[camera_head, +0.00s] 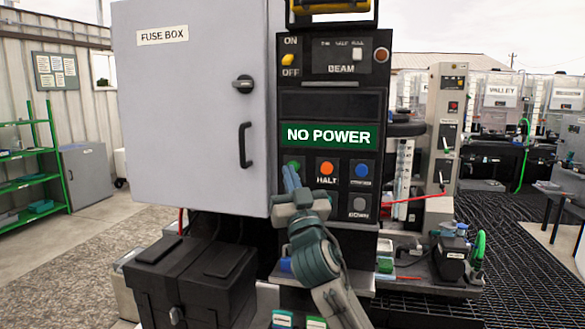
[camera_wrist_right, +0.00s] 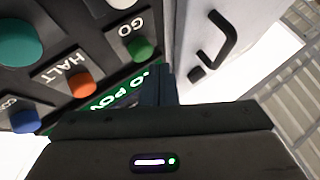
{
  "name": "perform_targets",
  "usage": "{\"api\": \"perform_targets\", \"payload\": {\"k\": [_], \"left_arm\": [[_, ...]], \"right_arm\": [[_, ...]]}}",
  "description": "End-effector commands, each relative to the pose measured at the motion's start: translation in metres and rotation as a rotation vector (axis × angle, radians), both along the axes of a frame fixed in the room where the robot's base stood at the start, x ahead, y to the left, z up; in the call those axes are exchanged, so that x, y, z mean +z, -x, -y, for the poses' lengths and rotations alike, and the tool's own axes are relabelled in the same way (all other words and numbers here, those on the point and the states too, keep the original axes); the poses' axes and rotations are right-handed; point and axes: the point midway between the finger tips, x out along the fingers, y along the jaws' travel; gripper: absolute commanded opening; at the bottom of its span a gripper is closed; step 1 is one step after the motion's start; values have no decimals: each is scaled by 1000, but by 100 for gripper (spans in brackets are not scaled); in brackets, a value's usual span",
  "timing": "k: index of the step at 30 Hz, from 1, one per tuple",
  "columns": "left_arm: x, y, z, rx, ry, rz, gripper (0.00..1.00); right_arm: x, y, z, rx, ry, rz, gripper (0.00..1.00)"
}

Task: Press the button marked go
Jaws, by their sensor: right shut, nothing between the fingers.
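The green go button (camera_wrist_right: 140,48) sits beside its "GO" label on a dark control panel (camera_head: 333,105). In the head view the green button (camera_head: 294,164) is partly covered by my right gripper (camera_head: 290,178). That gripper is shut and empty, with its blue-grey fingers pointing up at the panel. In the right wrist view the shut fingers (camera_wrist_right: 162,74) are just beside the green button. I cannot tell whether they touch the panel. My left gripper is in neither view.
An orange HALT button (camera_head: 327,168) and a blue button (camera_head: 362,171) are right of the green one. A grey DOWN button (camera_head: 360,204) is below. A "NO POWER" display (camera_head: 329,136) is above. A grey fuse box (camera_head: 190,110) juts out at left, its door shut.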

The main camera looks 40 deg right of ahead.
Motion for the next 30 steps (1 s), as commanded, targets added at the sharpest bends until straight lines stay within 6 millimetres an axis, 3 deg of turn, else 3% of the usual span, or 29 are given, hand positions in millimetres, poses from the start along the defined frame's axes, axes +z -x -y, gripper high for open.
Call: {"api": "perform_targets", "payload": {"k": [15, 30], "left_arm": [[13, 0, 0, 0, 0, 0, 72], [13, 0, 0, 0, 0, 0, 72]], "right_arm": [[1, 29, -34, 3, -2, 1, 0], [0, 32, -38, 0, 0, 0, 0]]}}
